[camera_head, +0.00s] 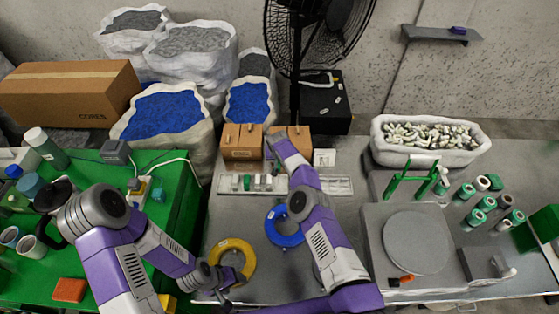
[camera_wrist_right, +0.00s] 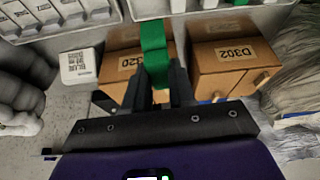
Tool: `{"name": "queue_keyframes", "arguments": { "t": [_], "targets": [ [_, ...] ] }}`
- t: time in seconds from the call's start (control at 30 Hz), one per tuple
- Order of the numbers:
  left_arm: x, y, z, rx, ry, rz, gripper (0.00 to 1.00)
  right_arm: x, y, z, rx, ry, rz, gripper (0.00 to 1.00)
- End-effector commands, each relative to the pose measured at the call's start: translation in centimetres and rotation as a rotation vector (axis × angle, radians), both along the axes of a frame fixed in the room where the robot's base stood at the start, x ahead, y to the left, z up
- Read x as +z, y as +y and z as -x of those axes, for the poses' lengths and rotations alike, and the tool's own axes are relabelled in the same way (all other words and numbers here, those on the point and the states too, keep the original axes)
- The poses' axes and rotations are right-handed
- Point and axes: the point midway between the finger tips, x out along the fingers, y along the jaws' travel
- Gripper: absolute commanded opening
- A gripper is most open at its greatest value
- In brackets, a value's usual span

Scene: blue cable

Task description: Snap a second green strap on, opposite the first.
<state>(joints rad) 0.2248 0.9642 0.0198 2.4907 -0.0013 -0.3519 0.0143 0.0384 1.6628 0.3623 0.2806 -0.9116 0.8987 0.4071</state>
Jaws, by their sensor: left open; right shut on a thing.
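The blue cable coil (camera_head: 284,226) lies flat on the grey table, with my right forearm covering its right side. I cannot make out a strap on its visible part. My right gripper (camera_wrist_right: 159,82) is shut on a green strap (camera_wrist_right: 153,40) and points at the small cardboard boxes in the right wrist view. In the head view the right gripper is at the back of the table, beyond the coil, and its fingers are hard to see. My left gripper (camera_head: 226,282) is open and low, at the front edge of the yellow coil (camera_head: 235,250).
A white tray (camera_head: 225,184) with green and white pieces lies between the coil and the cardboard boxes (camera_head: 241,142). A grey turntable (camera_head: 415,243), green stand (camera_head: 411,180) and several green-white rolls (camera_head: 478,203) are on the right. A green table (camera_head: 170,215) stands left.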

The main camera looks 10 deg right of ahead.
Motion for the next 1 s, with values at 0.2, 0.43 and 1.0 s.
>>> {"name": "queue_keyframes", "arguments": {
  "t": [0.2, 0.43, 1.0],
  "targets": [
    [-1.1, 0.0, 0.0, 0.000, 0.000, 0.000, 0.63, 1.6, 0.6, -0.5, 0.024, -0.004, 0.000, 0.00],
    [-1.4, 0.0, 0.0, 0.000, 0.000, 0.000, 0.63, 2.5, 0.7, -0.7, 0.036, -0.004, 0.000, 0.00],
    [-4.3, 0.0, 0.0, 0.000, 0.000, 0.000, 0.63, 6.3, 0.5, 1.7, 0.091, -0.009, 0.003, 0.00]
  ]
}}
